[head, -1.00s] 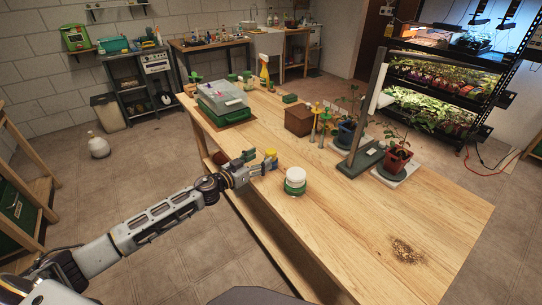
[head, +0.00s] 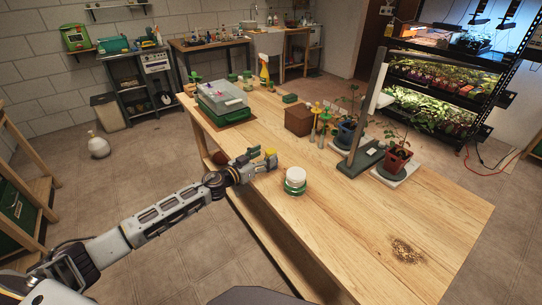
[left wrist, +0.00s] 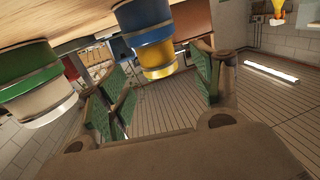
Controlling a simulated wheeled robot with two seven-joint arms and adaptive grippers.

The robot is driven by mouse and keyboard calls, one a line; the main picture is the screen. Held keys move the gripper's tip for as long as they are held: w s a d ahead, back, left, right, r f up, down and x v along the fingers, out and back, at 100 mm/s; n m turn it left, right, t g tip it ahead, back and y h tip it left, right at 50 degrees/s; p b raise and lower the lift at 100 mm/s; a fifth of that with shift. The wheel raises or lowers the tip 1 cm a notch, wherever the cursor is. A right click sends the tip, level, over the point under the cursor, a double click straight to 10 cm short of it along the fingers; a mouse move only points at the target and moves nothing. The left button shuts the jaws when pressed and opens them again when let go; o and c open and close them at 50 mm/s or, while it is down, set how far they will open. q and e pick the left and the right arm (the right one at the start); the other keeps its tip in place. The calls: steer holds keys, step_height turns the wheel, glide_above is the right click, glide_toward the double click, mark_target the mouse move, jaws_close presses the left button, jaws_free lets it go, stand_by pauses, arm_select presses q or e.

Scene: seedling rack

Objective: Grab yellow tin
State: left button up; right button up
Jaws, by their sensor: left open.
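The yellow tin (head: 270,151) sits on top of a blue tin near the table's left edge. The left wrist view is upside down; there the yellow tin (left wrist: 160,60) hangs below the blue tin (left wrist: 145,22) in the picture. My left gripper (head: 261,162) is at this stack and hides most of the blue tin in the head view. In the left wrist view its green-padded fingers (left wrist: 163,85) are spread, with the yellow tin ahead between them. It holds nothing. My right gripper is not in view.
A white tin (head: 296,173) on a green tin (head: 295,187) stands close to the right of my left gripper. Farther back are a clear-lidded box (head: 222,96), a brown box (head: 298,119) and potted plants. The table's front right is mostly clear, with spilled soil (head: 407,251).

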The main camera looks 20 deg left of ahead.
mark_target(268, 152)
arm_select(q)
steer(key=shift+x, duration=0.95)
steer(key=shift+w+d, duration=0.2)
steer(key=shift+w, duration=0.25)
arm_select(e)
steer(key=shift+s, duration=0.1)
arm_select(q)
steer(key=c, duration=1.1)
steer(key=shift+r, duration=0.1)
steer(key=shift+r+p, duration=0.5)
steer(key=shift+r, duration=0.3)
steer(key=shift+r+p, duration=1.8)
steer(key=shift+r, duration=2.3)
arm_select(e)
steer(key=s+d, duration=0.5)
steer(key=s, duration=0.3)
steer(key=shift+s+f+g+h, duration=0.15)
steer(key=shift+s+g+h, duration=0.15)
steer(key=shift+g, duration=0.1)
